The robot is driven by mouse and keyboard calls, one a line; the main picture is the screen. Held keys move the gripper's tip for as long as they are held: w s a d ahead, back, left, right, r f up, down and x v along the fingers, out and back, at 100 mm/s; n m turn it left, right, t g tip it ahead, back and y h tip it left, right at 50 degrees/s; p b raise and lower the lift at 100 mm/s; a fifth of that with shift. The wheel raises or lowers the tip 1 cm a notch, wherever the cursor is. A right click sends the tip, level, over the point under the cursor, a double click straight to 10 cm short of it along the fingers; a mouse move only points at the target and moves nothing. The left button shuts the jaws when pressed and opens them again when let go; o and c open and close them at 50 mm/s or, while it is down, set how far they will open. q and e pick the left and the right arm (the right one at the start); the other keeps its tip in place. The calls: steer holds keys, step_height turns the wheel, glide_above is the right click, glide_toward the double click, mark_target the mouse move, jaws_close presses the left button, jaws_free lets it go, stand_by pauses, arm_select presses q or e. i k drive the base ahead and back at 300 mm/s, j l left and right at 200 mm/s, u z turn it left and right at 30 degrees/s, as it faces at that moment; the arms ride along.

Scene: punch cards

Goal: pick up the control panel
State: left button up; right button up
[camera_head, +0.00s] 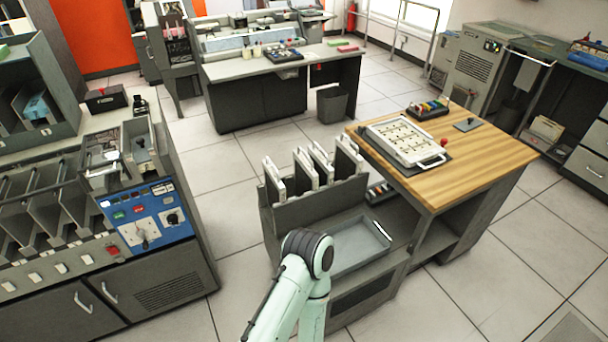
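A white, flat panel (404,141) with a grid of pale blocks and a handle at its near right corner looks like the control panel. It lies on a dark mat or base on the wooden tabletop (480,165), right of centre. Several upright dark panels with white edges (303,170) stand in a rack left of the table. I cannot tell whether these are control panels too. One of my pale green arms (290,290) shows at the bottom centre, in front of the low shelf. Neither gripper is in view.
A grey tray (362,245) sits on the low shelf. A box of coloured items (428,108), a red knob (444,142) and a small dark plate (467,125) are on the wooden top. A machine with a blue panel (150,215) stands left. Floor is clear at lower right.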

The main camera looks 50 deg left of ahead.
mark_target(322, 166)
steer(key=i+u, duration=0.25)
steer(key=u, duration=0.25)
steer(key=i+l+u, duration=0.1)
steer(key=u, duration=0.4)
steer(key=i+l+u, duration=0.2)
steer(key=i+u, duration=0.15)
steer(key=u, duration=0.15)
steer(key=i+l+u, duration=0.3)
steer(key=l+u, duration=0.1)
steer(key=u, duration=0.15)
steer(key=i, duration=0.05)
